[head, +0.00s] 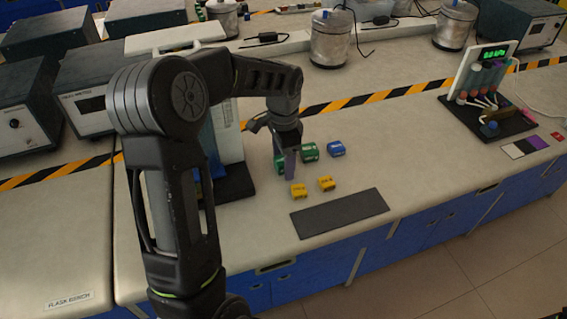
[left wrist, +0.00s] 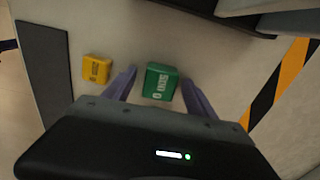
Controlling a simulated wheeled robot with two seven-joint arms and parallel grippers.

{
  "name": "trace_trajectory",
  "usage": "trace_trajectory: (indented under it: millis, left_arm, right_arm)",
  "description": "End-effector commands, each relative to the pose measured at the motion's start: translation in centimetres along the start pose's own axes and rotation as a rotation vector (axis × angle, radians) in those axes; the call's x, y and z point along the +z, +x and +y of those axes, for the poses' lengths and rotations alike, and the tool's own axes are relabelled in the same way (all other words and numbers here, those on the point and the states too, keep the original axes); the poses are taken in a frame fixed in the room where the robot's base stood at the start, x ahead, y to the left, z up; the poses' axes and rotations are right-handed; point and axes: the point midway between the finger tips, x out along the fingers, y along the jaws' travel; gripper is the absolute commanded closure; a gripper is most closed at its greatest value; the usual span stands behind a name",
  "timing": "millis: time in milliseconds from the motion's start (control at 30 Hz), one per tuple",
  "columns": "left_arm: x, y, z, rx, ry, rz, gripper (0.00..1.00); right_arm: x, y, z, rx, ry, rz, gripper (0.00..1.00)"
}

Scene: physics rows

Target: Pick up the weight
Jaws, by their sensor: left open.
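Several small block weights stand on the bench in the head view: a green one (head: 279,164), a second green one (head: 309,151), a blue one (head: 336,149) and two yellow ones (head: 299,191) (head: 326,184). My left gripper (head: 289,166) points down beside the first green weight and partly hides it. In the left wrist view a green weight (left wrist: 160,82), marked with what looks like 500 G, lies between the spread fingers, with space on both sides. A yellow weight (left wrist: 97,69) sits left of the fingers there. My right gripper is not in view.
A dark flat mat (head: 340,213) lies by the bench's front edge; it also shows in the left wrist view (left wrist: 44,70). A tall panel on a dark base stands left of the gripper. A display stand (head: 490,115) is at the right. The bench right of the weights is clear.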

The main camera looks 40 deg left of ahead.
Motion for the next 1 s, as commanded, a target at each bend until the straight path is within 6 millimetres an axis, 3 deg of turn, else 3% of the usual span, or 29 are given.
trace_trajectory:
  millis: [367, 1000]
  left_arm:
    - [-0.01, -0.05, 0.00, 0.000, 0.000, 0.000, 0.35]
    - [-0.01, -0.05, 0.00, 0.000, 0.000, 0.000, 0.86]
  right_arm:
    - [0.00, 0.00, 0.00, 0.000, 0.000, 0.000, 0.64]
    - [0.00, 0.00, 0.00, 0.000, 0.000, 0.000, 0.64]
